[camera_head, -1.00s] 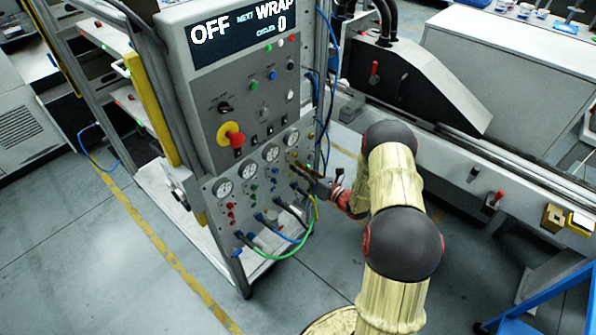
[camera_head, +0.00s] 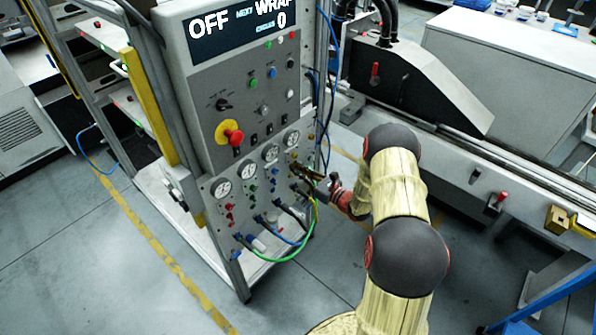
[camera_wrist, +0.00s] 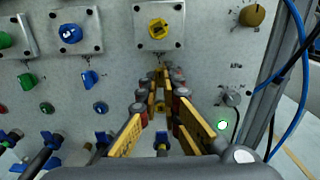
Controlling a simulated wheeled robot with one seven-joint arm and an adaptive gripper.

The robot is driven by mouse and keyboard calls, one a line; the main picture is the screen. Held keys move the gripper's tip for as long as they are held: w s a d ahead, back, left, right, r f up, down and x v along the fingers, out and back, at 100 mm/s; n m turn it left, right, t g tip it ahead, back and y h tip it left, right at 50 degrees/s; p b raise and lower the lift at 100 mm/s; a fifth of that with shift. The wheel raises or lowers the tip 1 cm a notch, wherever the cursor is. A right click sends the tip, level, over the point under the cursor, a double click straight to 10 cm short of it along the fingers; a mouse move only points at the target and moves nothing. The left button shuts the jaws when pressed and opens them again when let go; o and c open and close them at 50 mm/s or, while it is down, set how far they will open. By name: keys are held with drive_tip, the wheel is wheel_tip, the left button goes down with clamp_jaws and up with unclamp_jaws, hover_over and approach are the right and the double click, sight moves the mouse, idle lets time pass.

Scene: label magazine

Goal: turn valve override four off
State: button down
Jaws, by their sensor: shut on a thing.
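The grey valve panel (camera_head: 262,200) has columns of coloured controls under gauges. In the wrist view a yellow knob (camera_wrist: 158,29) on a square plate heads the rightmost column. My gripper (camera_wrist: 161,76) reaches the panel just below that knob, with its yellow-padded fingers drawn together at the tips. It is shut on the small override handle of this column, which the fingertips hide; its angle cannot be told. A yellow button (camera_wrist: 160,108) shows between the fingers. The neighbouring blue override handle (camera_wrist: 90,78) and green override handle (camera_wrist: 28,80) are free. In the head view my gripper (camera_head: 300,170) is at the panel's right side.
A display (camera_head: 240,22) above reads OFF. A red stop button (camera_head: 235,137) juts out at panel middle. Hoses, including a green hose (camera_head: 290,254), loop below. A blue cable (camera_wrist: 290,55) hangs by the right post. A grey selector (camera_wrist: 231,97) lies right of my gripper.

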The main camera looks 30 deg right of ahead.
drive_tip(key=shift+s+f, duration=0.1)
drive_tip(key=shift+f, duration=0.1)
drive_tip(key=c, duration=2)
unclamp_jaws()
drive_tip(key=shift+r, duration=0.1)
drive_tip(key=v, duration=1.2)
drive_tip(key=shift+r, duration=0.1)
